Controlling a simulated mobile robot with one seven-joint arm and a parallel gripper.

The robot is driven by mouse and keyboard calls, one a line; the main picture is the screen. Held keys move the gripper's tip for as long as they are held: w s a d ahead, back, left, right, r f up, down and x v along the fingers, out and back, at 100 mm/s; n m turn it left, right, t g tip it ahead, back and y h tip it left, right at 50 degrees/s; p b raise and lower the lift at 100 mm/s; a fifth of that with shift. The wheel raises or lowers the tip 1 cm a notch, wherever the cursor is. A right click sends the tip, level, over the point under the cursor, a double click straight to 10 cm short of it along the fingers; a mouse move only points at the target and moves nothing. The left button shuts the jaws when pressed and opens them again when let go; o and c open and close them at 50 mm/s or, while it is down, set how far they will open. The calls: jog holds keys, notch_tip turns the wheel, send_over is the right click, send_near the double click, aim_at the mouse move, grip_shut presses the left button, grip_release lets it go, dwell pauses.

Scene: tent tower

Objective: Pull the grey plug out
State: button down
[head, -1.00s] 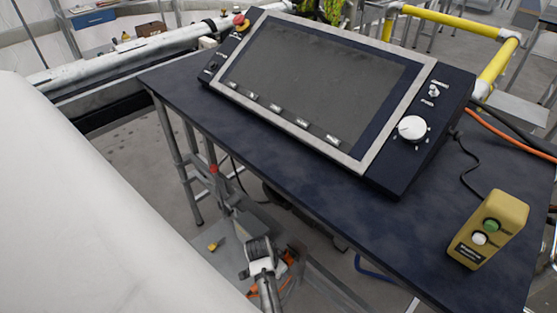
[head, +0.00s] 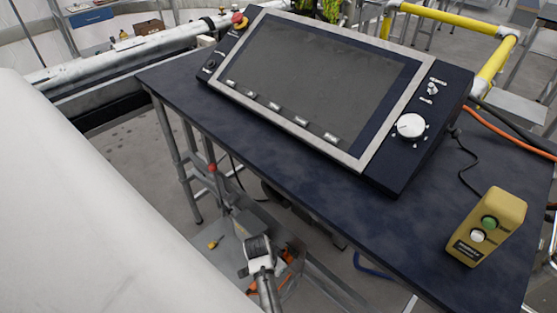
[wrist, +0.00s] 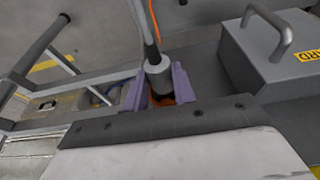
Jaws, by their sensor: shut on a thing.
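The grey plug (wrist: 158,76) is a short light-grey cylinder near the middle of the wrist view, with a dark lower end and a cable rising from its top. The purple jaws of my gripper (wrist: 159,88) stand on both sides of it and are shut on it. An orange part (wrist: 163,101) shows just below the plug between the jaws. The dark edge of my gripper's body hides what lies lower, so I cannot tell how deep the plug sits. I cannot make out the plug in the head view.
A dark table (head: 300,180) carries a large screen console (head: 310,75) and a yellow button box (head: 487,228). A grey metal box with a handle (wrist: 280,55) stands right of the plug. An orange cable (wrist: 154,22) runs close to the plug's cable.

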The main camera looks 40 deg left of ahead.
jog(key=shift+s+a+p, duration=0.15)
jog(key=shift+s+p, duration=0.65)
jog(key=shift+s, duration=1.05)
